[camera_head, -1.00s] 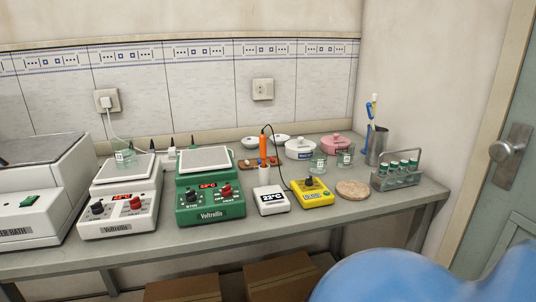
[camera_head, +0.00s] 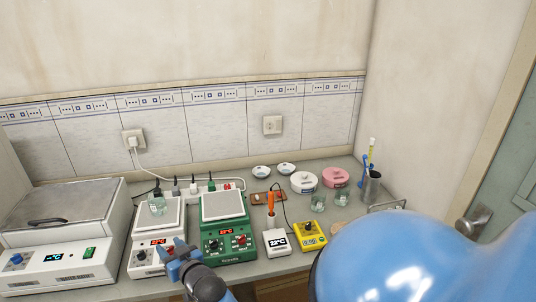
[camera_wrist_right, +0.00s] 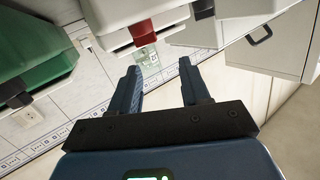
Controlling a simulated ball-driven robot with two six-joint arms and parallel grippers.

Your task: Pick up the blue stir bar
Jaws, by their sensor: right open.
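I cannot make out the blue stir bar in either view. My right gripper (camera_head: 174,252) is in front of the white hotplate stirrer (camera_head: 150,258), close to its control knobs in the head view. In the right wrist view its two dark blue fingers (camera_wrist_right: 158,72) are apart with nothing between them. A red knob (camera_wrist_right: 144,31) and part of a glass beaker show beyond the fingertips there. My left gripper is not in view.
A green hotplate stirrer (camera_head: 226,248) stands beside the white one. A water bath (camera_head: 75,262) is at the left. A beaker (camera_head: 157,206) stands on the white plate.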

